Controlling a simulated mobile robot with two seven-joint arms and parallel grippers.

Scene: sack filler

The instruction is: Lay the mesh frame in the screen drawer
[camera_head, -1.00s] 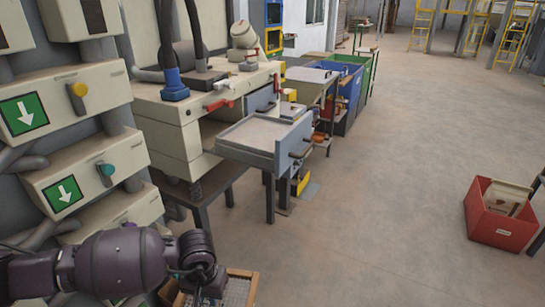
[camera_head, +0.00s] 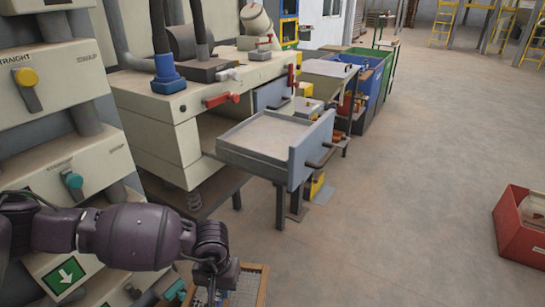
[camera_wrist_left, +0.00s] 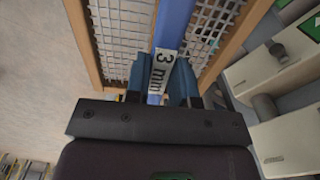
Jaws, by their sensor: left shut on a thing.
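The mesh frame has a wooden rim and wire mesh; it shows at the bottom of the head view (camera_head: 262,285) and fills the top of the left wrist view (camera_wrist_left: 208,28). A blue bar (camera_wrist_left: 174,25) with a "3 mm" label crosses it. My left gripper (camera_head: 215,285) is shut on the bar of the mesh frame, its blue fingers on either side in the left wrist view (camera_wrist_left: 172,84). The grey screen drawer (camera_head: 262,137) is pulled out of the cream machine, with a handle on its front. The frame is apart from it, nearer to me. My right gripper is not in view.
The cream machine (camera_head: 155,125) stands behind the drawer with red levers. Control boxes with knobs (camera_head: 70,165) line the left side. A red bin (camera_head: 522,228) stands on the floor at right. Blue and green bins (camera_head: 372,85) are farther back. The floor between is clear.

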